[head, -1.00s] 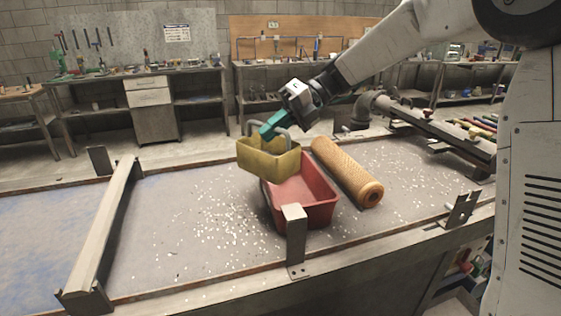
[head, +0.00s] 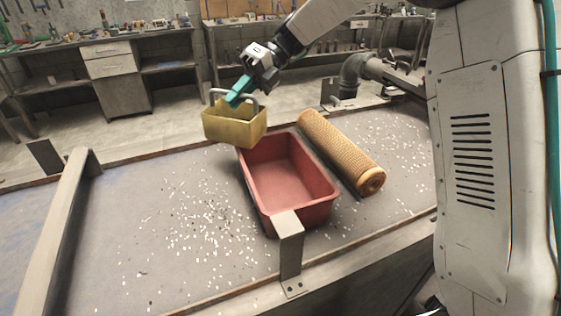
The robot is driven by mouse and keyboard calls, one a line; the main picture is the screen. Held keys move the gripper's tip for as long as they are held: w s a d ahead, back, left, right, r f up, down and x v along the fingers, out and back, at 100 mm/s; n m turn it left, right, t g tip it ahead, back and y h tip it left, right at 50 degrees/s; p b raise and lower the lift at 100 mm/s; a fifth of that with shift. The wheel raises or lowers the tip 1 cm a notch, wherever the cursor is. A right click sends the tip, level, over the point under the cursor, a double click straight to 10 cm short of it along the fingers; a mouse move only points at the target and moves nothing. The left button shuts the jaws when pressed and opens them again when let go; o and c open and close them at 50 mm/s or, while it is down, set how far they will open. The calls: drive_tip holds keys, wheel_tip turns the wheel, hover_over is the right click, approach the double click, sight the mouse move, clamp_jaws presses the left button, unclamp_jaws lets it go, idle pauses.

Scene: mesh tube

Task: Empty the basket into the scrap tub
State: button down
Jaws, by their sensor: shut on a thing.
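The yellow basket (head: 233,128) hangs upright from its grey handle in my gripper (head: 238,97), which is shut on that handle. The basket is over the far left end of the red scrap tub (head: 262,200), above the tub's rim in the picture. The inside of the basket is mostly hidden, so I cannot tell what it holds. The tub stands on the table, and the part of its floor that I see is bare.
An orange mesh tube (head: 340,150) lies just right of the tub. A metal bracket (head: 289,245) stands at the table's front edge, before the tub. A raised bar (head: 62,225) crosses the table at left. White chips are scattered over the table (head: 130,230).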

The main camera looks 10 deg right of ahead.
drive_tip(key=shift+s, duration=0.1)
drive_tip(key=s+d+r+n+t+y, duration=0.2)
drive_tip(key=s+d+n+t, duration=0.1)
drive_tip(key=s, duration=0.2)
drive_tip(key=shift+s+n, duration=0.3)
drive_tip(key=shift+n, duration=0.1)
idle(0.4)
drive_tip(key=shift+s+d+f+t, duration=0.1)
drive_tip(key=shift+s+t, duration=0.3)
drive_tip(key=shift+t, duration=0.1)
drive_tip(key=shift+s+d+f+n+t+y, duration=0.2)
drive_tip(key=shift+s+f+n+t+y, duration=0.2)
drive_tip(key=shift+f+n+y, duration=0.25)
drive_tip(key=shift+s+d+r+n+t, duration=0.15)
drive_tip(key=shift+r+n+t, duration=0.2)
drive_tip(key=shift+n, duration=0.3)
drive_tip(key=shift+s+d+f+n+t+y, duration=0.1)
drive_tip(key=shift+s+f+n+t+y, duration=0.2)
drive_tip(key=shift+f+n+y, duration=0.2)
drive_tip(key=shift+s+d+f+n+t+y, duration=0.15)
drive_tip(key=shift+s+f+n+t+y, duration=0.2)
drive_tip(key=shift+f, duration=0.3)
drive_tip(key=shift+s+d+f+n+t+y, duration=0.1)
drive_tip(key=shift+s+f+n+t+y, duration=0.1)
drive_tip(key=shift+f+n+y, duration=0.3)
drive_tip(key=shift+s+d+f+n, duration=0.15)
drive_tip(key=shift+s+f+n, duration=0.1)
drive_tip(key=shift+f+n, duration=0.1)
